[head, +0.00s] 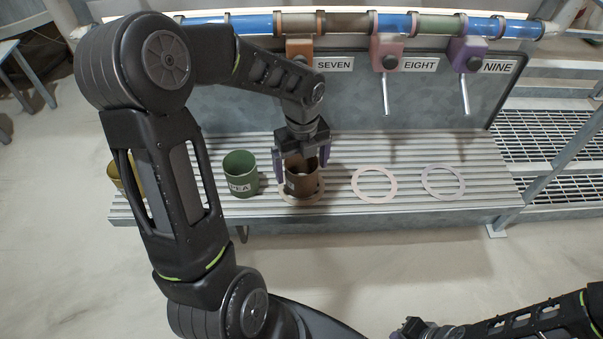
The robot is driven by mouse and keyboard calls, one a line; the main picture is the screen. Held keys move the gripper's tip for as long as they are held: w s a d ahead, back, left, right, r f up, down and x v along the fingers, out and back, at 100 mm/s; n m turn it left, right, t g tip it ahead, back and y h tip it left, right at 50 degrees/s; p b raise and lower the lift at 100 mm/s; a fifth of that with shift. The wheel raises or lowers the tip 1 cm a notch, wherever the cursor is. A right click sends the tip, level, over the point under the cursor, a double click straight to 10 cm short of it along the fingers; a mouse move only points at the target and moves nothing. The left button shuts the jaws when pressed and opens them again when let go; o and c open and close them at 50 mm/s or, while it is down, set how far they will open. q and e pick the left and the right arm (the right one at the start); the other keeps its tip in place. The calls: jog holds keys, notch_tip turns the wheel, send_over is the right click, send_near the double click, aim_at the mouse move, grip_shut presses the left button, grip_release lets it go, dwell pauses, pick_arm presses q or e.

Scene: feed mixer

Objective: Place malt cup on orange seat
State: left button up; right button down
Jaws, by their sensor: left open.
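A brown cup (301,184), whose label is mostly hidden, stands upright on a pale tan ring seat (290,200) on the slatted bench, below the orange dispenser (300,50) beside the SEVEN sign. I take it for the malt cup, though its label cannot be read. My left gripper (302,168) points down over the cup, its jaws open with one finger on each side of it. The gripper hides part of the cup's rim. My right gripper (415,329) is only partly seen at the bottom edge, and its jaws cannot be made out.
A green cup labelled PEA (240,175) stands just left of the brown cup. A yellowish cup (115,175) is mostly hidden behind my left arm. A pinkish ring (361,184) and a pale grey ring (461,184) lie empty to the right. Lever handles hang above the bench.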

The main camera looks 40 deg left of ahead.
pick_arm(q)
notch_tip(320, 180, up, 8)
dwell(0.8)
